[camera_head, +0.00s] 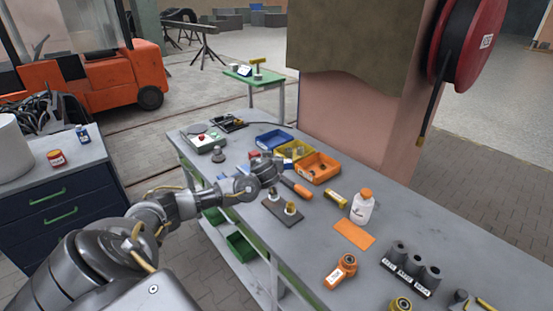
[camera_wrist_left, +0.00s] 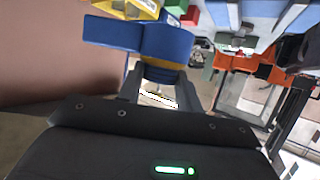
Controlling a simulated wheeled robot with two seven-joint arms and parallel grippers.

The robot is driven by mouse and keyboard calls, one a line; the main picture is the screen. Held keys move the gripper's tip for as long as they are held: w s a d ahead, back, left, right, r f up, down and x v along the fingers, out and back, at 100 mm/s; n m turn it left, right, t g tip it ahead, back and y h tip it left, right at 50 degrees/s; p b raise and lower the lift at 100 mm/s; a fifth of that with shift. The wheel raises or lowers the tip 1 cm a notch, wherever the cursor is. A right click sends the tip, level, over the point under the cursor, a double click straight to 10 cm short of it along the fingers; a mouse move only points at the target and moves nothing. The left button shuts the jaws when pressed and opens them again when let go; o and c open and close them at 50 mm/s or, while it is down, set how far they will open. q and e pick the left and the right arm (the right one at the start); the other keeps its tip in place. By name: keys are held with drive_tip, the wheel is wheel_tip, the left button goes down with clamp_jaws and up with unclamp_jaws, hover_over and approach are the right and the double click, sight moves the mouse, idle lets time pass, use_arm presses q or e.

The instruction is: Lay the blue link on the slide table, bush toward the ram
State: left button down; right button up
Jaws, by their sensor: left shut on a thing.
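The blue link (camera_wrist_left: 150,38) shows in the left wrist view, with a wide flat arm and a rounded boss. My left gripper (camera_wrist_left: 160,92) is shut on it at the boss, a finger on each side. I cannot make out the slide table or the ram for sure. A pale unit with a red button (camera_head: 203,140) stands at the bench's far left end. My right gripper is not in view.
Blue, yellow and orange bins (camera_head: 318,168) stand behind the gripper. A dark plate with brass bushes (camera_head: 283,210), a white bottle (camera_head: 362,208), an orange link (camera_head: 341,271) and labelled grey cylinders (camera_head: 410,262) are on the bench.

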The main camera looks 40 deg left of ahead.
use_arm(q)
drive_tip(key=s+d+r+m+t+h+b, duration=0.1)
drive_tip(key=s+d+r+m+t+h, duration=0.15)
drive_tip(key=d, duration=1.25)
drive_tip(key=s+d+r+m+t+h, duration=0.15)
drive_tip(key=d+r+m+h, duration=0.25)
drive_tip(key=d, duration=1.2)
drive_tip(key=s+d+f+m+h+b, duration=0.2)
drive_tip(key=s+d+b, duration=0.3)
drive_tip(key=b, duration=0.3)
drive_tip(key=shift+s+d+f, duration=0.15)
drive_tip(key=shift+s+f, duration=0.4)
drive_tip(key=shift+f, duration=0.25)
